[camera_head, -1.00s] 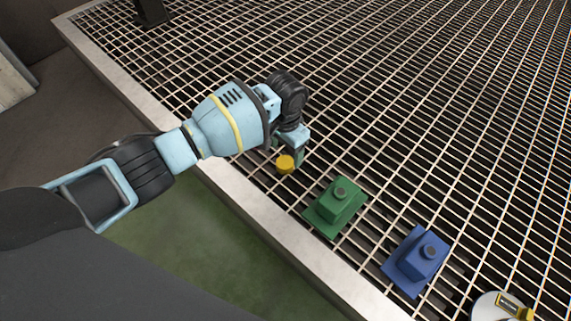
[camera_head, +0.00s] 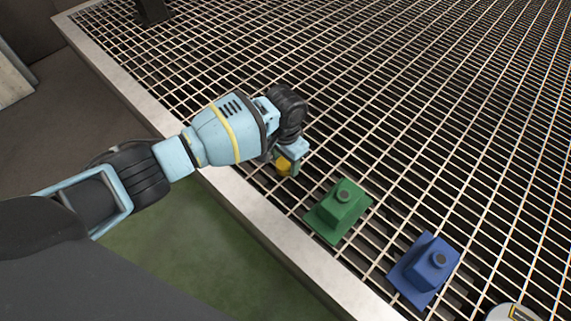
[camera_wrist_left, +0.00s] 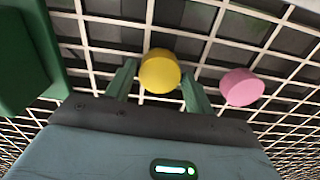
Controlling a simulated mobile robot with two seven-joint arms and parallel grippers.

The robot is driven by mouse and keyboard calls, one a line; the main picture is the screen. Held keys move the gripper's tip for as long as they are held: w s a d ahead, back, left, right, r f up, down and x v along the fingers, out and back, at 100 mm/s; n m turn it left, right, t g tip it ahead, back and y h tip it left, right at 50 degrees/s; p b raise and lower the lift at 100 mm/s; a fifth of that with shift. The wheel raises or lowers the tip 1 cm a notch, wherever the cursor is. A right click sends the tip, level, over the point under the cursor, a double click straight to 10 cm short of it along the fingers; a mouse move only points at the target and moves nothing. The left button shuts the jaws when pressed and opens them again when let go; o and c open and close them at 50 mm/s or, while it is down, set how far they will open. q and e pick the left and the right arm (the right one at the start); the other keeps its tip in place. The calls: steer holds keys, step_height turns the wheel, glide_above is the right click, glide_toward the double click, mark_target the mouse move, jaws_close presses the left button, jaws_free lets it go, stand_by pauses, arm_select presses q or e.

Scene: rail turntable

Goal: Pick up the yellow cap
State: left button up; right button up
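The yellow cap (camera_head: 284,165) is a small round piece at the grating, partly hidden by my left gripper (camera_head: 290,168) in the head view. In the left wrist view the yellow cap (camera_wrist_left: 160,72) shows between the tips of my left gripper's two green fingers (camera_wrist_left: 160,78). The fingers stand apart, one on each side of the cap. A narrow gap shows on the left side, and on the right side I cannot tell if finger and cap touch. My right gripper is not in view.
A pink cap (camera_wrist_left: 242,87) lies just right of the fingers in the wrist view. A green block (camera_head: 339,210) and a blue block (camera_head: 424,268) stand on the grating (camera_head: 420,130). A white round thing (camera_head: 513,312) is cut off at the bottom right.

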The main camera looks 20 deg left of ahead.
mark_target(285, 163)
arm_select(q)
steer(key=c, duration=0.6)
step_height(285, 163, up, 10)
steer(key=p, duration=0.4)
steer(key=shift+p, duration=0.35)
steer(key=shift+c, duration=0.2)
